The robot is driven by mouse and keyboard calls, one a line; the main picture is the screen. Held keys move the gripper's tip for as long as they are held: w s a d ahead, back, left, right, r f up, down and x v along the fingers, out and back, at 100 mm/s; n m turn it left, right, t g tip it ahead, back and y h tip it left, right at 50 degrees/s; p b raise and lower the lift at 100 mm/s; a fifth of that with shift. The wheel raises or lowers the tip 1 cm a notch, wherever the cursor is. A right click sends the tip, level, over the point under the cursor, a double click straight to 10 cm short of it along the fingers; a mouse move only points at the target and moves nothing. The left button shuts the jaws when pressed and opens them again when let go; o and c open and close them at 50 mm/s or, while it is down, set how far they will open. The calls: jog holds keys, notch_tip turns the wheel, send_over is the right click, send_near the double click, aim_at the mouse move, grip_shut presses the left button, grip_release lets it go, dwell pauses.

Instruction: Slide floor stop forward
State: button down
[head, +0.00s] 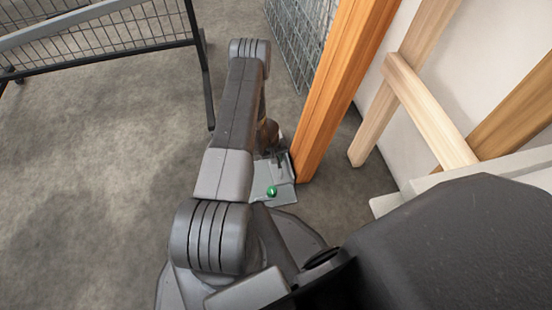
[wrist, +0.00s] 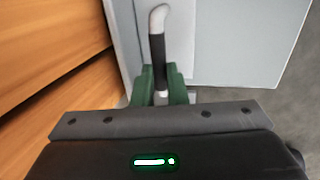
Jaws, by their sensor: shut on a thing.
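The floor stop looks like a pale grey plate (wrist: 240,45) with an upright bent handle (wrist: 158,20) that has a dark grip. In the wrist view my gripper's green fingers (wrist: 160,84) are closed on the handle's lower part, one on each side. In the head view a grey plate (head: 283,194), which looks like the same stop, lies on the floor beside the foot of an orange wooden post (head: 345,75). My arm hides part of the plate, and my gripper is hard to make out there.
The orange post also fills the left of the wrist view (wrist: 50,60), close to the stop. Pale wooden braces (head: 430,110) lean by the white wall at right. A wire mesh cage (head: 303,35) stands behind. A dark-framed mesh rack (head: 100,45) is at upper left; open concrete floor (head: 90,160) lies below it.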

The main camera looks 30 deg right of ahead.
jog(key=c, duration=1.5)
grip_release()
jog(key=shift+d, duration=0.3)
jog(key=shift+o, duration=0.2)
notch_tip(320, 180, up, 14)
jog(key=a+p, duration=0.2)
jog(key=p, duration=0.2)
jog(key=shift+w+a+f, duration=0.2)
jog(key=shift+w+a, duration=0.05)
jog(key=shift+a, duration=0.1)
jog(key=f+b, duration=0.1)
jog(key=f, duration=0.3)
jog(key=d+f+b, duration=0.1)
jog(key=f, duration=0.4)
jog(key=d+f+b, duration=0.1)
jog(key=f+b, duration=0.1)
jog(key=f, duration=0.3)
jog(key=shift+s+d, duration=0.2)
jog(key=shift+s, duration=0.1)
jog(key=shift+w+a+r, duration=0.1)
jog(key=shift+a+r, duration=0.1)
jog(key=shift+d, duration=0.15)
